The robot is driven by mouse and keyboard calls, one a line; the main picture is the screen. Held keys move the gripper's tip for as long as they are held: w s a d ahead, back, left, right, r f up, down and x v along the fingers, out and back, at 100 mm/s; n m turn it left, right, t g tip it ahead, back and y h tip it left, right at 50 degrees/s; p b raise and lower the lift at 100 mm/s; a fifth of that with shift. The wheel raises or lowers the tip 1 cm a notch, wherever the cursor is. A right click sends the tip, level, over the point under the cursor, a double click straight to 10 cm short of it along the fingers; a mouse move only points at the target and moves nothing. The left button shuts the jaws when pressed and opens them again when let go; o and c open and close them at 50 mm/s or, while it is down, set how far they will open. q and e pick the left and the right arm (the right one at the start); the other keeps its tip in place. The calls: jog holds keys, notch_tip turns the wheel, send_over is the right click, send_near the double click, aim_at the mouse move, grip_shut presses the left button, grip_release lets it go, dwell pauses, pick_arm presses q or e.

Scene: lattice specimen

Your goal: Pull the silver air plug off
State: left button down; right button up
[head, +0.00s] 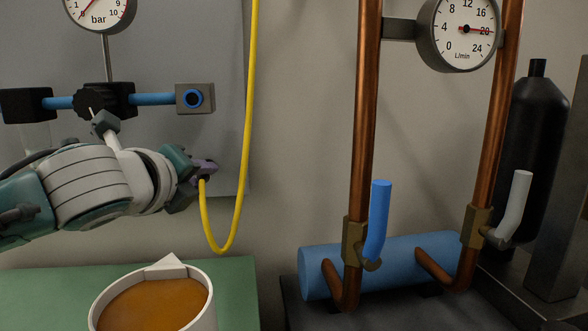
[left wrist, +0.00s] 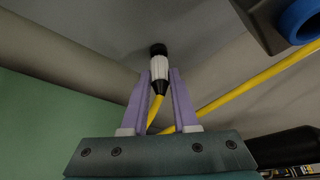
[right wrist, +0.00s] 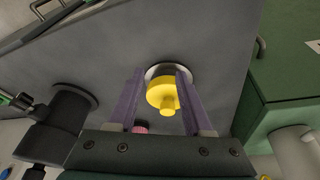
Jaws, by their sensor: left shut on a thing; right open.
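The silver air plug (left wrist: 159,68), ribbed with black ends, sits between the purple fingers of my left gripper (left wrist: 157,80) in the left wrist view. A yellow hose (left wrist: 155,108) runs from it. In the head view my left gripper (head: 205,168) is below and right of the socket (head: 195,98), a grey block with a blue ring. The plug is apart from the socket and mostly hidden there by the fingers. The yellow hose also shows (head: 249,110), looping down and up. My right gripper (right wrist: 158,72) is open, with a yellow knob (right wrist: 162,93) showing between its fingers.
A bar gauge (head: 99,12) is above the blue air line (head: 152,99). A cup of brown liquid (head: 206,307) stands on the green surface (head: 50,290). Copper pipes (head: 365,110) with a blue valve handle (head: 377,215) and a flow gauge (head: 462,32) stand at right.

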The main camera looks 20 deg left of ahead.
pick_arm(q)
jog(key=shift+s+d, duration=0.1)
pick_arm(e)
jog(key=shift+r, duration=0.15)
pick_arm(q)
jog(key=shift+s+d+r+p, duration=0.1)
jog(key=shift+s+d+p, duration=0.35)
jog(key=shift+s+p, duration=0.35)
jog(key=shift+s+d+p, duration=0.15)
jog(key=shift+s+d, duration=0.15)
jog(key=shift+s, duration=0.2)
jog(key=shift+s+d+p, duration=0.15)
jog(key=shift+s+d, duration=0.1)
jog(key=shift+s, duration=0.2)
pick_arm(e)
notch_tip(320, 180, up, 2)
jog(key=shift+r, duration=0.1)
pick_arm(q)
jog(key=shift+d, duration=0.1)
